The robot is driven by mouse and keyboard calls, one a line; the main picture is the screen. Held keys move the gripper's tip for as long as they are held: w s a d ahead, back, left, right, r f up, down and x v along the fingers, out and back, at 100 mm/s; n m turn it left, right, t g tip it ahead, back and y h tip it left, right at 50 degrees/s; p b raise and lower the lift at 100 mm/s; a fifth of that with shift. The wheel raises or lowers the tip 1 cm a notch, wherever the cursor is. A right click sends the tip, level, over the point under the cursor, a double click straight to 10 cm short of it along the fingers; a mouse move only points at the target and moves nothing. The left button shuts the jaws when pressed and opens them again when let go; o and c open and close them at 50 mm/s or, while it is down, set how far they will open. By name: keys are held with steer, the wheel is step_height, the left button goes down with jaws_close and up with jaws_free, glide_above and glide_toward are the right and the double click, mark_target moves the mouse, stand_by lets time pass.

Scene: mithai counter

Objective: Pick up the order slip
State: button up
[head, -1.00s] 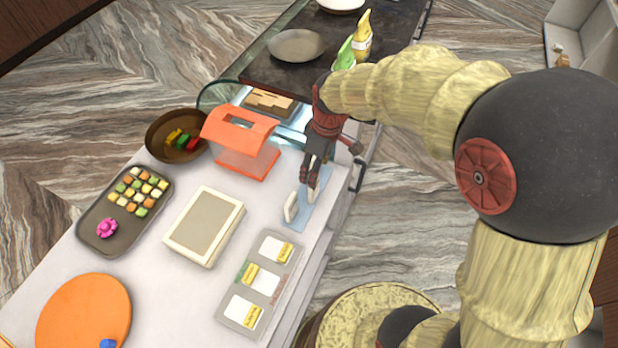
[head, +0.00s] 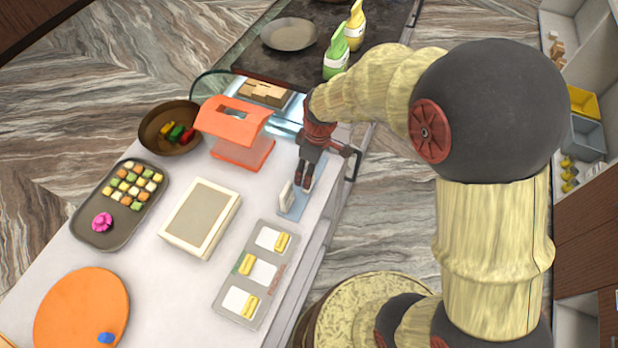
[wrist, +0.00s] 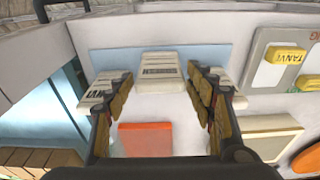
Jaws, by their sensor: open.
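A light blue mat (head: 292,207) lies along the counter's right edge. A pale upright piece (head: 286,196) stands on it. In the wrist view, the blue mat (wrist: 112,61) carries a white card-like piece (wrist: 160,68) with a small dark printed label, too small to read. Similar white pieces show beside the left finger (wrist: 103,90) and partly behind the right finger. I cannot tell which one is the order slip. My gripper (head: 303,184) points down over the mat. In the wrist view my gripper (wrist: 160,88) is open, its fingers either side of the middle piece, and holds nothing.
Left of the mat stand a cream box (head: 201,218) and an orange stand (head: 238,130). A grey tray (head: 255,273) with white cards and yellow tags lies nearer. A brown bowl (head: 169,128), a sweets tray (head: 122,203) and an orange disc (head: 80,312) are farther left.

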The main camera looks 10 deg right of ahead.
steer(key=f, duration=0.5)
steer(key=shift+w+a, duration=0.15)
steer(key=shift+a, duration=0.1)
steer(key=shift+r, duration=0.1)
steer(key=shift+c, duration=0.6)
steer(key=c, duration=0.6)
